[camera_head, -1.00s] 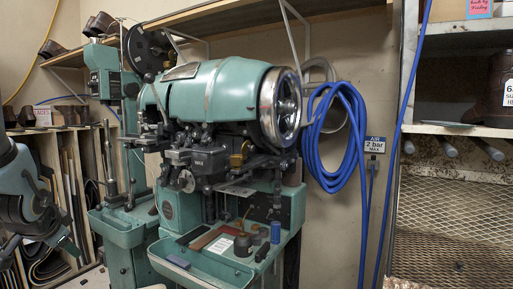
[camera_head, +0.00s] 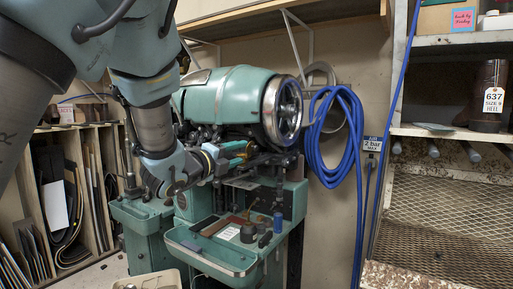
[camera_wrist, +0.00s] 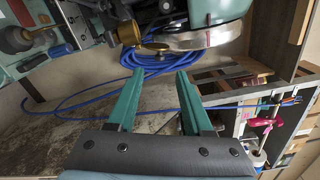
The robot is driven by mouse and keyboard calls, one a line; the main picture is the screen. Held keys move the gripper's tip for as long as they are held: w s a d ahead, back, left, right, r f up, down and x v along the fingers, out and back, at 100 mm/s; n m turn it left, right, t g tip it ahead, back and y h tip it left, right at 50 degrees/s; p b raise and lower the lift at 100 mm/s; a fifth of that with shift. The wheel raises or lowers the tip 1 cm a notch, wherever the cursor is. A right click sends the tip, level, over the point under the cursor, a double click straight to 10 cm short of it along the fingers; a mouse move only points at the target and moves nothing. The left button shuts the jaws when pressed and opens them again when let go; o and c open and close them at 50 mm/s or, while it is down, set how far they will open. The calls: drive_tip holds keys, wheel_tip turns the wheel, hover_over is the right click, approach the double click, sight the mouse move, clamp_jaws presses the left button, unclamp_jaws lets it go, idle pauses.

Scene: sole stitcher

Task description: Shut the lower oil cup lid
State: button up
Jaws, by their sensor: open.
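The green stitching machine (camera_head: 222,93) stands in the middle of the head view. In the wrist view a brass oil cup (camera_wrist: 127,33) shows at the machine's side, with a flat brass piece (camera_wrist: 155,46) beside it that looks like its lid. I cannot tell for sure whether this is the lower cup or how far its lid stands open. My gripper (camera_wrist: 160,82) has its two green fingers apart with nothing between them. The fingertips point toward the brass parts and appear apart from them. In the head view my gripper (camera_head: 240,152) is beside the machine, below the green head, and partly hides this area.
The handwheel (camera_head: 283,110) is just right of my gripper. A blue hose coil (camera_head: 338,135) hangs on the wall. Below, a green tray (camera_head: 215,255) holds small tools and spools. Shelves (camera_head: 440,130) stand at the right, a rack of leather (camera_head: 65,190) at the left.

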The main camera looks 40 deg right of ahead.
sight(254, 148)
drive_tip(key=p+x, duration=0.3)
drive_tip(key=x, duration=0.6)
drive_tip(key=shift+d, duration=0.1)
clamp_jaws()
idle(0.4)
